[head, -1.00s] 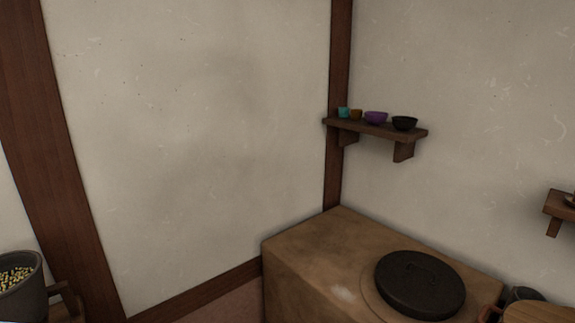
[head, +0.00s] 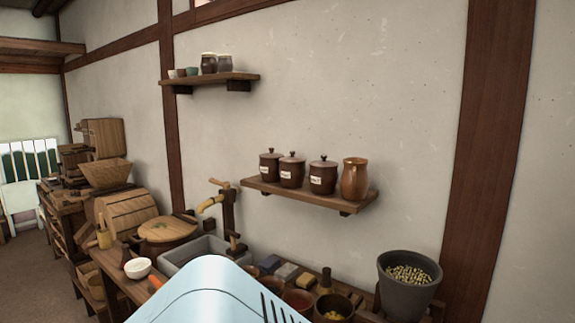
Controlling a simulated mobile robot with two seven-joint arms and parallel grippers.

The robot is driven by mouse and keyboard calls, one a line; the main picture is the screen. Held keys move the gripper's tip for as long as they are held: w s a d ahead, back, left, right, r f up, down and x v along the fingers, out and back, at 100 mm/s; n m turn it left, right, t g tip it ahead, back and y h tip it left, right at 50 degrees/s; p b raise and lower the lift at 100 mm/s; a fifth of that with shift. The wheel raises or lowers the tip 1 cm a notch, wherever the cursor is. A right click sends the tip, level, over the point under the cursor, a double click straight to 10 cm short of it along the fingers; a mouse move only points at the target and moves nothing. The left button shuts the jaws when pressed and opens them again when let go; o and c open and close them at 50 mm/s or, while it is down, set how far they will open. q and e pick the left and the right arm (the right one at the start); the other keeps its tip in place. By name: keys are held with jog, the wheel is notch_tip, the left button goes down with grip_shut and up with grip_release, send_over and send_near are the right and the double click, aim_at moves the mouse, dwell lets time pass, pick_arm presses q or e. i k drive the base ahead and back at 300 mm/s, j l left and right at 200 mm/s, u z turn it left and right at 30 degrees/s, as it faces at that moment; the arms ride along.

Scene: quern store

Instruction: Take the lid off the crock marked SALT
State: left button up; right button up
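Three dark brown lidded crocks stand in a row on a wooden wall shelf (head: 300,195) in the head view: a left crock (head: 270,169), a middle crock (head: 291,176) and a right crock (head: 323,181). Each has a knobbed lid on top and a small white label on its front. The lettering is too small to read, so I cannot tell which is marked SALT. Neither of my grippers is in view.
A brown jug (head: 354,179) stands right of the crocks on the same shelf. Below are a grey sink (head: 192,250), a wooden tap (head: 228,207), several bowls and a grey pot of grain (head: 408,283). A higher shelf (head: 215,79) holds jars and cups.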

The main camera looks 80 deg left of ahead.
aim_at(322, 164)
jog(key=u, duration=2.95)
